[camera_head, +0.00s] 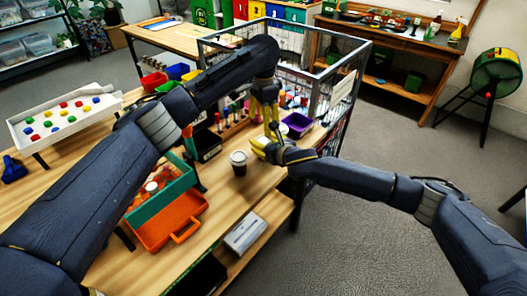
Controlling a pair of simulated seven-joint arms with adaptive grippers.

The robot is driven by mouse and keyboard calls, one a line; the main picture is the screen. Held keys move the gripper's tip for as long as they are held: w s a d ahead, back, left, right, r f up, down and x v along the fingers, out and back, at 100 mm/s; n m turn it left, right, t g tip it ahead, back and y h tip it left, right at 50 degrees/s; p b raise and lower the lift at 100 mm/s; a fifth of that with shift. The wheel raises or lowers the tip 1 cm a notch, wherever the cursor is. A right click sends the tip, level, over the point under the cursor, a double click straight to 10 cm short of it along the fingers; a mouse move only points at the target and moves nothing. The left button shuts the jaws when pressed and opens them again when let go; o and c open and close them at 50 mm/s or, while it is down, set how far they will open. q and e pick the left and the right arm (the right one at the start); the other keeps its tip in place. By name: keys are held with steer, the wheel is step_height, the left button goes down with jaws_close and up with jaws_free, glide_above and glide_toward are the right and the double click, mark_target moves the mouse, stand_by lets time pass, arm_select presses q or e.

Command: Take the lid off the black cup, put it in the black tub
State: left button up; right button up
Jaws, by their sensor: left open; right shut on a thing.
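A dark cup (238,165) stands upright on the wooden table. Its top is pale at the rim with a darker middle; I cannot tell whether this is a lid. My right gripper (259,148) is just right of the cup with its yellow fingers pointing left. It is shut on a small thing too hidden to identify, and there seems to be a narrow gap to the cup. My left gripper (267,128) is open, fingers down, directly above the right gripper. A black tub (207,146) stands behind and left of the cup, partly hidden by my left arm.
A purple bin (297,124) stands behind the grippers. A teal and orange toolbox (165,222) lies open at front left. A white tray (22,143) of coloured blocks is far left. A wire cage (345,62) bounds the back. Bare tabletop lies in front of the cup.

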jaws_close()
steer(key=o, duration=1.4)
jaws_free()
steer(key=v, duration=1.2)
